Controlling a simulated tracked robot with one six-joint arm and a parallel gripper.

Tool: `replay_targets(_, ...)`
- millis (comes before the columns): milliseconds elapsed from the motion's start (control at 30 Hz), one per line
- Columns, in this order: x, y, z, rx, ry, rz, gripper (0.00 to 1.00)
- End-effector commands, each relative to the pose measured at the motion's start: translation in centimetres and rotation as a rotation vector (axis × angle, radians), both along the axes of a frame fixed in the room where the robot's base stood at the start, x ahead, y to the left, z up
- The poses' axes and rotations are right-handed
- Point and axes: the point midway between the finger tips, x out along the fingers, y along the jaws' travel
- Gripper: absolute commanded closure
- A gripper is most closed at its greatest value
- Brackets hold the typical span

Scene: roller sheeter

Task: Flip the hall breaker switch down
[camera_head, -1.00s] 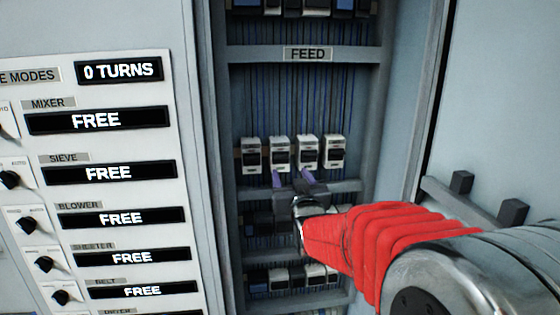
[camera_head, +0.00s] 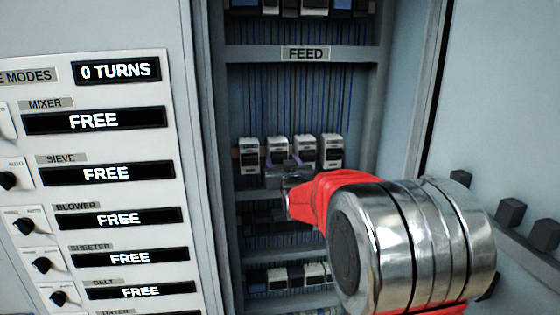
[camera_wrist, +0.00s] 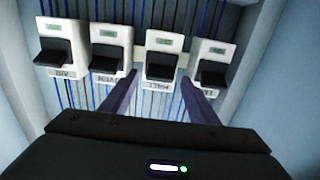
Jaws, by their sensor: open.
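A row of several white breakers with black levers sits in the open cabinet below the FEED label. In the wrist view the third breaker from the left (camera_wrist: 165,42) carries a small label that seems to read HALL; its black lever (camera_wrist: 162,68) juts out. I cannot tell surely whether it is up or down. My gripper (camera_wrist: 158,79) is open, with one purple finger on each side of this breaker's lower part. Contact cannot be made out. In the head view my gripper (camera_head: 287,163) is in front of the row's lower edge and partly hides it.
Neighbouring breakers (camera_wrist: 105,45) stand close on both sides. A grey rail (camera_head: 345,188) and more breakers (camera_head: 283,275) lie below. The cabinet's side wall (camera_head: 405,100) is at the right. A mode panel (camera_head: 100,170) with knobs is at the left.

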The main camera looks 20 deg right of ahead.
Motion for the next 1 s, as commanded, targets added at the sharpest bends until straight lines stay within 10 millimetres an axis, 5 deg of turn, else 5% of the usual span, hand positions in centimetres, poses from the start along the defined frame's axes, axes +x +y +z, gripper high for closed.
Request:
replay_targets(433, 0.9, -0.18, 0.02, 0.0, -0.001, 0.0, 0.45)
replay_targets(1000, 0.88, -0.19, 0.03, 0.0, -0.001, 0.0, 0.85)
